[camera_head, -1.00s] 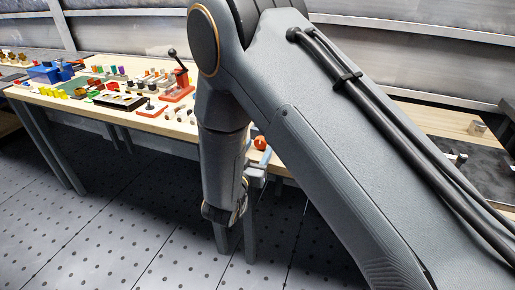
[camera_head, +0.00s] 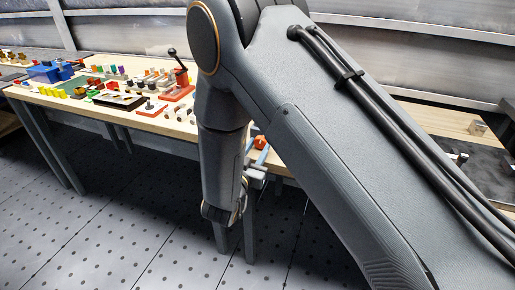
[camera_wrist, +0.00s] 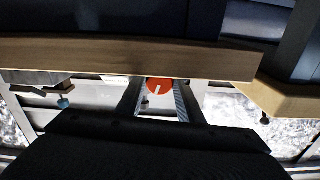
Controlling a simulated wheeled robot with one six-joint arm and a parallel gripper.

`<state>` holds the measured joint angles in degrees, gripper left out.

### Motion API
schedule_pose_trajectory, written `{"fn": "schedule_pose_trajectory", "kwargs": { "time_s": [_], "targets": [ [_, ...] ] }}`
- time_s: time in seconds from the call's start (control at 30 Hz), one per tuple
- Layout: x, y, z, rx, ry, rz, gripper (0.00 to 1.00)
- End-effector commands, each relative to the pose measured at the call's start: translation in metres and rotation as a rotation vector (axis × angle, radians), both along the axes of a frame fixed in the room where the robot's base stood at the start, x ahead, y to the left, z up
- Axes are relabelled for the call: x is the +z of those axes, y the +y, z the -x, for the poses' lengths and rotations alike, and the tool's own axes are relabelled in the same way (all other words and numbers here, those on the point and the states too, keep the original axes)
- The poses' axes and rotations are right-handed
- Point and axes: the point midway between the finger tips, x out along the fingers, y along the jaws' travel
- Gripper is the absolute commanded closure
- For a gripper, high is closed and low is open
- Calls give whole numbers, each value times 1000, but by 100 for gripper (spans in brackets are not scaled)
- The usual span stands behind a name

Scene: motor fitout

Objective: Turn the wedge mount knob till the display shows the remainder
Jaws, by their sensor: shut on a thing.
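The orange-red wedge mount knob (camera_wrist: 160,85) shows in the wrist view at the edge of a wooden board, with a white pointer line on its face. My gripper (camera_wrist: 160,93) has one finger on each side of the knob and is shut on it. In the head view the knob (camera_head: 260,142) is a small orange shape at the bench's front edge, with my gripper's bluish fingers (camera_head: 257,154) around it. My arm hides much of that area. I cannot make out a display or any reading in either view.
The wooden bench (camera_head: 178,128) runs along the wall. A red lever fixture (camera_head: 179,88), a blue box (camera_head: 50,72) and several small coloured parts stand on it at left. A dark mat (camera_head: 470,150) lies on the right. The perforated floor (camera_head: 100,230) in front is clear.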

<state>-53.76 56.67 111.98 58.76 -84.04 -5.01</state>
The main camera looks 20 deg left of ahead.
Motion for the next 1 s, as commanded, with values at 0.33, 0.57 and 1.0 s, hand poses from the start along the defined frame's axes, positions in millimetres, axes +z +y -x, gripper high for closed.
{"fn": "schedule_pose_trajectory", "kwargs": {
  "time_s": [0.33, 0.57, 1.0],
  "targets": [
    [0, 0, 0, 0, 0, 1, 48],
    [0, 2, 12, 3, 0, 2, 48],
    [0, 7, 73, 2, 0, 2, 48]
  ]
}}
